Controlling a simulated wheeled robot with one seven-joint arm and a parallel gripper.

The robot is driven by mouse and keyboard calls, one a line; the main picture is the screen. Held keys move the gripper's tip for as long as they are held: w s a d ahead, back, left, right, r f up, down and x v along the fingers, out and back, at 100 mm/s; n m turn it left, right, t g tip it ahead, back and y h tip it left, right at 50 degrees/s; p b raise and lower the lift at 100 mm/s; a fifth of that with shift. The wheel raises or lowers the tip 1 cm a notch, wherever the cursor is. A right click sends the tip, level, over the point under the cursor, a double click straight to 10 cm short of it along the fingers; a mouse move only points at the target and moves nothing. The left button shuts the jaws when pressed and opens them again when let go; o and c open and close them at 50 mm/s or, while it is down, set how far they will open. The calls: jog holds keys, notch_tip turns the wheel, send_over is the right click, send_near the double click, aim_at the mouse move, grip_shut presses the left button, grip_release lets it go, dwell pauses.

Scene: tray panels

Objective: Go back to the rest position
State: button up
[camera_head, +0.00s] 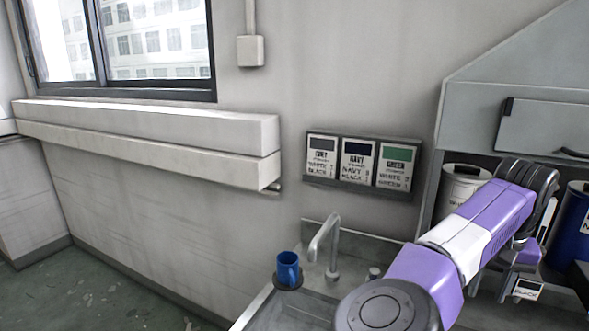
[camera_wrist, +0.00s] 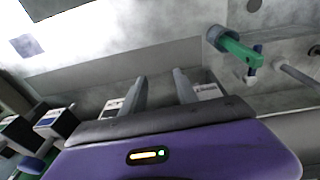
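My arm, purple and white, reaches across the lower right of the head view, and its end there is partly hidden behind the wrist links. In the wrist view my gripper (camera_wrist: 160,88) shows two grey fingers standing apart, with only grey background between them. It is open and holds nothing. White labelled pieces show close to both fingertips; I cannot tell how near they are.
A blue mug (camera_head: 288,268) stands beside a sink tap (camera_head: 325,240). A wall rack holds grey, navy (camera_head: 357,163) and green cards. Canisters (camera_head: 460,185) stand under a grey cabinet (camera_head: 520,90) at right. A green fitting (camera_wrist: 238,50) shows in the wrist view.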

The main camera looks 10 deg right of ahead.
jog(key=s+d+f+n+g+h, duration=0.1)
jog(key=s+d+n+g+h, duration=0.45)
jog(key=s+d, duration=1)
jog(key=s+r+n+g+h, duration=0.4)
jog(key=s+r+n+h, duration=0.55)
jog(key=r+h, duration=0.35)
jog(key=w+a+r+n+t+h, duration=0.1)
jog(key=a+n+t+h, duration=0.3)
jog(key=n+t, duration=0.3)
jog(key=a+r+n+t+h, duration=0.1)
jog(key=a+n+t+h, duration=0.3)
jog(key=n, duration=0.5)
jog(key=w+a+f+n+t+y, duration=0.1)
jog(key=a+f+n+t+y, duration=0.3)
jog(key=a+n+t+y, duration=0.75)
jog(key=a+f+n+t+y, duration=0.2)
jog(key=f+n+t+y, duration=0.25)
jog(key=n+t, duration=0.85)
jog(key=s+a+f+n+g+y, duration=0.6)
jog(key=a+n, duration=0.3)
jog(key=n, duration=0.2)
jog(key=s+a+f+n+g+y, duration=0.5)
jog(key=s+a+f+n, duration=0.4)
jog(key=n, duration=0.3)
jog(key=shift+a+f+g+y, duration=0.25)
jog(key=shift+a+g+y, duration=0.1)
jog(key=shift+a+g, duration=0.3)
